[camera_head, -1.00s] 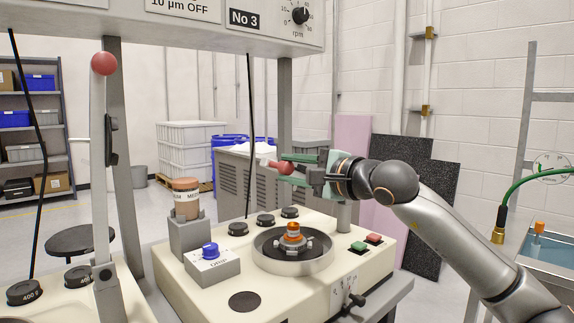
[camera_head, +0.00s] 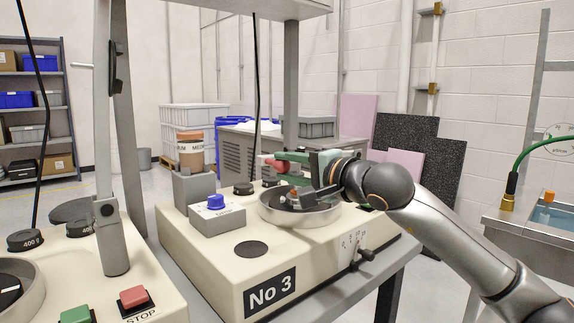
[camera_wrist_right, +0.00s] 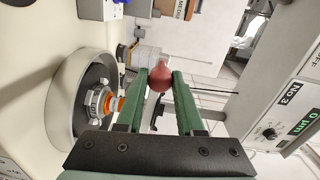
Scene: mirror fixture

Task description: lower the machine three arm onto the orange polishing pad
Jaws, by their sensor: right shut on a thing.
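The orange polishing pad (camera_head: 294,192) sits in the round metal dish (camera_head: 268,212) of machine three; the gripper and shadow partly cover it in the head view. In the right wrist view the orange pad (camera_wrist_right: 121,104) stands on its holder beside the green fingers. My right gripper (camera_head: 281,167) is just above the dish, shut on the red ball knob (camera_head: 273,163) of the machine three arm. The red knob (camera_wrist_right: 160,77) lies between the fingertips in the right wrist view. The rest of that arm is mostly hidden. My left gripper is out of view.
A grey block with a blue button (camera_head: 216,202) and a brown-capped bottle (camera_head: 190,147) stand left of the dish. A grey post (camera_head: 290,90) rises behind it. Another machine with an upright lever (camera_head: 104,140) and a red stop button (camera_head: 133,297) is at lower left.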

